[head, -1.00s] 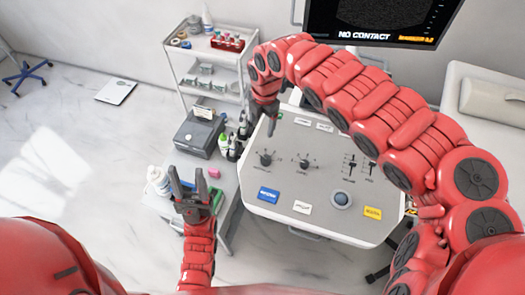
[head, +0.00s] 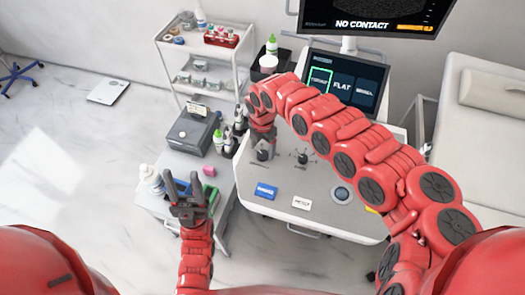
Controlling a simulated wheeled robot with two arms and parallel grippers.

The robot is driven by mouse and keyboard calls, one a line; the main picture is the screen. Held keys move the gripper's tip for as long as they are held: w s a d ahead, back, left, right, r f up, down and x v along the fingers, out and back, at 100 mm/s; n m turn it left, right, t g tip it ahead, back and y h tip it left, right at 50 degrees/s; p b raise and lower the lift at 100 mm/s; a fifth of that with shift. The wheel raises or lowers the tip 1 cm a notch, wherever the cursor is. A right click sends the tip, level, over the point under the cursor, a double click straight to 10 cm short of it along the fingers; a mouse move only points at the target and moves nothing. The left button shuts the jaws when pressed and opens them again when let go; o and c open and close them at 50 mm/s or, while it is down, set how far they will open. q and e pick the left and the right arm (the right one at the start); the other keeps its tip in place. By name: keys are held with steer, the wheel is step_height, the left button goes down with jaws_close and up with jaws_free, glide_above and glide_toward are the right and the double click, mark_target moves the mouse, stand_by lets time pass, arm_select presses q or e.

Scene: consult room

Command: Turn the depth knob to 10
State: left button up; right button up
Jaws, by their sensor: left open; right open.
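The console's grey panel (head: 322,190) carries two dark knobs. The left knob (head: 263,155) sits directly under my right gripper (head: 263,146), which points down at it and partly covers it. I cannot tell whether the fingers touch the knob. The right knob (head: 303,158) stands clear, with scale marks around it. The knob labels are too small to read, so I cannot tell which is the depth knob or its setting. My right arm hides the panel's right rear part. My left gripper (head: 184,186) is open and empty, left of the console above the side table.
The upper monitor (head: 375,15) reads "NO CONTACT". A lower screen (head: 344,85) shows several tiles, one outlined green. A shelf trolley (head: 205,55) stands behind; a bed (head: 485,130) is at right.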

mark_target(263, 154)
steer(key=shift+f, duration=1.55)
steer(key=shift+c, duration=0.4)
jaws_close()
